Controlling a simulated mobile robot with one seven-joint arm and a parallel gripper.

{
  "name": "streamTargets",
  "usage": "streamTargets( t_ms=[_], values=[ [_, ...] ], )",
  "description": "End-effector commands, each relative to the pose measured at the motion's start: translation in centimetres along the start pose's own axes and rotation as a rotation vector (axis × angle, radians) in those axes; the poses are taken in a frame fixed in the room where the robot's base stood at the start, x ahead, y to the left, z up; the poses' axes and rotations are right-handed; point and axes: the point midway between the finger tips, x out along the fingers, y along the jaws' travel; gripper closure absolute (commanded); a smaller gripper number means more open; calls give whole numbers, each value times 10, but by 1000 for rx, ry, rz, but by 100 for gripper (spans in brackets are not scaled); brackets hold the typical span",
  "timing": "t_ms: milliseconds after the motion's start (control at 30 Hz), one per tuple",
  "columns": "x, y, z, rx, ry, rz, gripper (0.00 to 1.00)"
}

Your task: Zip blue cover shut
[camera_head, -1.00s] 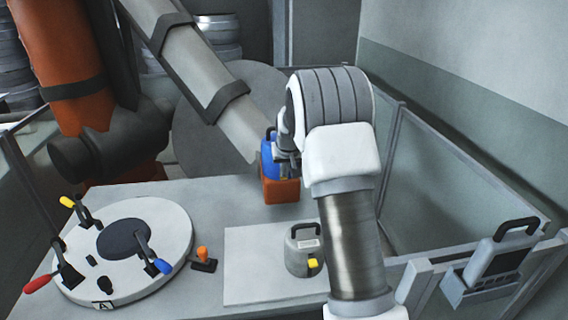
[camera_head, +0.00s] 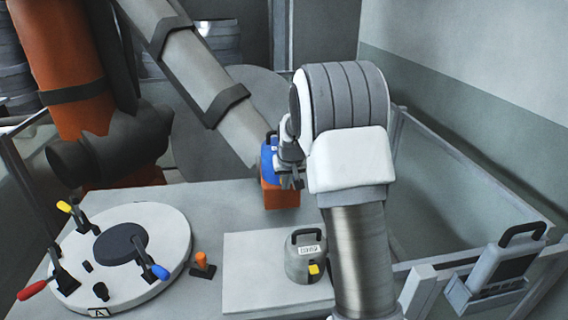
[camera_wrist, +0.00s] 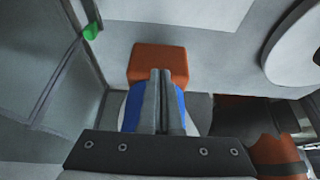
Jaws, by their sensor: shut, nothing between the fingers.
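The blue cover (camera_head: 268,158) is wrapped around the end of the large orange-and-grey robot arm, just above an orange block (camera_head: 281,196). In the wrist view, parts of the blue cover (camera_wrist: 131,112) show on both sides of my fingers, and the orange block (camera_wrist: 158,58) is beyond their tips. My gripper (camera_head: 291,183) is at the right side of the cover, with its fingers shut and empty. The gripper also shows in the wrist view (camera_wrist: 161,73). It hides the middle of the cover there, and I cannot make out a zip or whether the fingers touch the cover.
A round mould (camera_head: 150,225) with coloured-handled clamps lies on the table at left. A grey handled can (camera_head: 307,262) stands on a pale board (camera_head: 245,285). Low fence panels (camera_head: 470,205) border the right. In the wrist view, a small green piece (camera_wrist: 91,31) is at upper left.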

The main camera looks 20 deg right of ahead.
Motion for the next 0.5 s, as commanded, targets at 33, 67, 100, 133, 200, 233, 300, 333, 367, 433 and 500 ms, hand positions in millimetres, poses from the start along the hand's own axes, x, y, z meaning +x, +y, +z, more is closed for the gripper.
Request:
streamTargets(
  t_ms=[33, 67, 100, 133, 200, 233, 300, 333, 367, 433, 500],
  values=[
    [-3, 0, -1, 0, 2, 0, 100],
    [-6, 0, -1, 0, 2, 0, 100],
    [-10, 0, -2, 0, 4, 0, 100],
    [-14, 0, -2, -1, 5, 0, 100],
    [-26, 0, -2, -1, 6, 0, 100],
    [-32, 0, -1, -1, 5, 0, 100],
    [-47, 0, -2, -1, 6, 0, 100],
    [-54, 0, -2, 0, 6, 0, 100],
    [-61, 0, -2, 0, 6, -1, 100],
    [-78, 0, -2, 0, 6, -1, 100],
    [-95, 0, -2, 0, 6, 0, 100]
  ],
)
